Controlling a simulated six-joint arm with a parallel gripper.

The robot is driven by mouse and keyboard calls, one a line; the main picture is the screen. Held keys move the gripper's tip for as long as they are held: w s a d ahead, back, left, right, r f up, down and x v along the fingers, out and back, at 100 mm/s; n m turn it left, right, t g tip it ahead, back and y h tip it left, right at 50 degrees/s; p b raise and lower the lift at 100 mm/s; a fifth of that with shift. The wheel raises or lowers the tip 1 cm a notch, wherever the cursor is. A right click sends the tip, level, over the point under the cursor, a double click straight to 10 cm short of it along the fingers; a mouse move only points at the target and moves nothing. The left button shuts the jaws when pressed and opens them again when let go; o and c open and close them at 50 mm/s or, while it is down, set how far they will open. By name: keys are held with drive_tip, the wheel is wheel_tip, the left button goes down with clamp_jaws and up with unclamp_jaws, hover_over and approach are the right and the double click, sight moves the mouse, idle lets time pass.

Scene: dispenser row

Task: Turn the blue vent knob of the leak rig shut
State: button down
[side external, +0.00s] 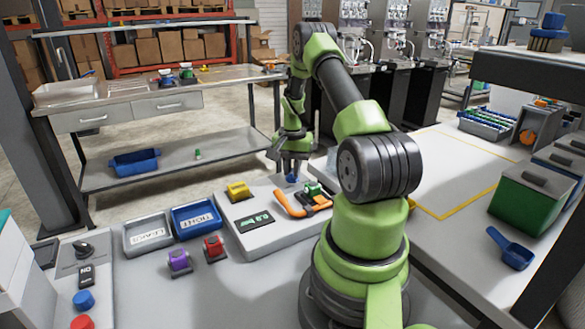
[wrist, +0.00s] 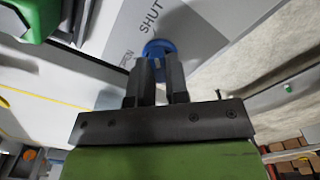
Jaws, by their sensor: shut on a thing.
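The blue vent knob (wrist: 158,47) sits on the grey top of the leak rig (wrist: 200,35), with the word SHUT printed beside it. A second label by the knob is partly hidden. My gripper (wrist: 160,68) is shut on the knob's grip, one finger on each side; the fingers hide much of it, so its exact angle is hard to tell. In the side external view my gripper (side external: 291,162) points down onto the blue knob (side external: 291,178) at the far end of the leak rig (side external: 262,240).
The rig also carries a yellow block (side external: 238,191), a display (side external: 254,222), an orange handle (side external: 295,205) and a green part (side external: 314,188). Left of it are a grey tray (side external: 147,234), a blue tray (side external: 195,219), a purple piece (side external: 179,262) and a red piece (side external: 214,248).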

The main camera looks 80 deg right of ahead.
sight(292, 171)
idle(0.3)
drive_tip(key=c, duration=1.1)
unclamp_jaws()
wheel_tip(292, 171, up, 10)
